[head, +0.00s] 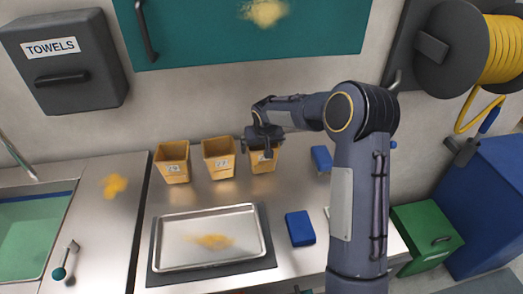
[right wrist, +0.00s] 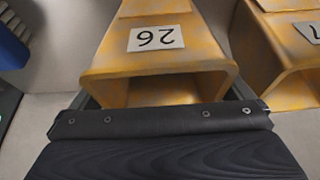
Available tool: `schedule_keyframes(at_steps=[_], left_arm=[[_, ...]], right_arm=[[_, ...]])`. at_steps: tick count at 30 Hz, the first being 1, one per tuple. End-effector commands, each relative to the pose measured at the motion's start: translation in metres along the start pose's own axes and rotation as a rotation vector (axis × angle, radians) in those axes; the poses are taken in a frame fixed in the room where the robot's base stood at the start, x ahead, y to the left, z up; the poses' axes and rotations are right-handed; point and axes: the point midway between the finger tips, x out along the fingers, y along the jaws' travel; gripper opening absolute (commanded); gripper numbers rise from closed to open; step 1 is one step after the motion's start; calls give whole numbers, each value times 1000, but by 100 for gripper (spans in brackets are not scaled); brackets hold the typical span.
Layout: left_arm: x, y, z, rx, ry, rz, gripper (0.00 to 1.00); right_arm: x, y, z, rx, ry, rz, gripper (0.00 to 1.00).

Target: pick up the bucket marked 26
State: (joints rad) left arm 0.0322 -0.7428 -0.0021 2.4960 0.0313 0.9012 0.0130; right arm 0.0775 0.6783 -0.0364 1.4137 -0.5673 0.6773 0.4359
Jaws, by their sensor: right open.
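The bucket marked 26 (right wrist: 155,62) is yellow-orange, worn, with a white label that reads upside down in the right wrist view. In the head view it is the rightmost bucket (head: 262,160) of a row of three on the steel counter, its top and label partly covered by my right gripper (head: 264,140). My right gripper is open at the bucket's rim. In the right wrist view its dark fingers (right wrist: 165,92) show at either side of the bucket; I cannot tell whether they touch it. My left gripper is not in view.
Two similar buckets stand to the left, the middle one (head: 218,160) close by and another (head: 172,163) beyond. A steel tray (head: 210,264) lies in front on a dark mat. Blue blocks (head: 300,228) lie to the right. A teal cabinet (head: 240,58) hangs above.

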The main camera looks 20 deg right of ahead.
Motion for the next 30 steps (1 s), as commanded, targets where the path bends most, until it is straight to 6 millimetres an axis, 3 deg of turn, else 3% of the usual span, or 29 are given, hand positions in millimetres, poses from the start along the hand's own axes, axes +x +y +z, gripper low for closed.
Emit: schedule_keyframes(at_steps=[10, 20, 30], left_arm=[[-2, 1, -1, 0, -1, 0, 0], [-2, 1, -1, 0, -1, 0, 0], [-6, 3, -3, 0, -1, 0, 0]], right_arm=[[9, 0, 0, 1, 1, -1, 99], [9, 0, 0, 1, 0, 0, 56], [0, 0, -4, 0, 4, -1, 54]])
